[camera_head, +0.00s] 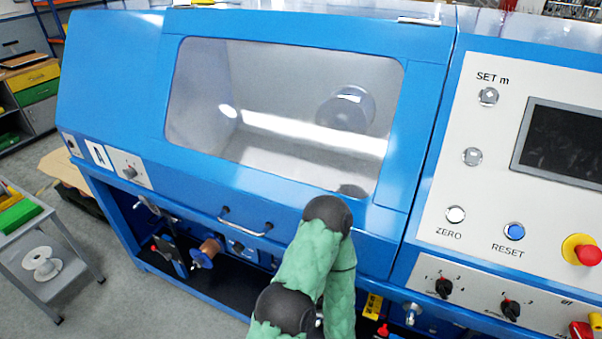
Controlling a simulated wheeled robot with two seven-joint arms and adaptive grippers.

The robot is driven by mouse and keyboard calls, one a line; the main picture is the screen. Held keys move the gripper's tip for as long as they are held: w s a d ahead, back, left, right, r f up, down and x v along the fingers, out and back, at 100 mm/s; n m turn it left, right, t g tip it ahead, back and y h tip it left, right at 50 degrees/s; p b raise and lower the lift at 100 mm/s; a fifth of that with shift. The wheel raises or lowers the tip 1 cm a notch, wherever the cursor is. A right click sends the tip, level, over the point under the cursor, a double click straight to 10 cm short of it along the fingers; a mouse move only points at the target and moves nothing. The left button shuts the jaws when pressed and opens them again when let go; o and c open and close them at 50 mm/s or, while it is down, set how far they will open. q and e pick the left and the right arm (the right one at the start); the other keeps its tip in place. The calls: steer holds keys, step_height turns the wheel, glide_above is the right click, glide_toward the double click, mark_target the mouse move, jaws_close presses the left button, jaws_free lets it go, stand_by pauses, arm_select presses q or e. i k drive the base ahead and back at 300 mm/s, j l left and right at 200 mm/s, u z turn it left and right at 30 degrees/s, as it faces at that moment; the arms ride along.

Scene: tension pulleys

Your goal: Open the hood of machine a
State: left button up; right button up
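The hood (128,90) of the blue machine is down over its front. It is a blue cover with a large clear window (270,110), through which a round part shows dimly. A metal bar handle (245,229) sits at the lower front of the hood, left of my arm, and nothing touches it. One of my arms, in a green sleeve with black joints, rises from the bottom centre in front of the machine. Neither of my grippers shows.
A control panel (470,205) with a dark screen (565,142), buttons and a red knob (588,254) is at the right. Below the hood is an open bay with a spool (205,252). A grey cart (45,285) with a white reel stands at lower left, with floor between.

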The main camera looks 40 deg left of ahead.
mark_target(255, 202)
steer(key=u, duration=2.05)
steer(key=i+j+u, duration=0.1)
steer(key=j+u, duration=0.25)
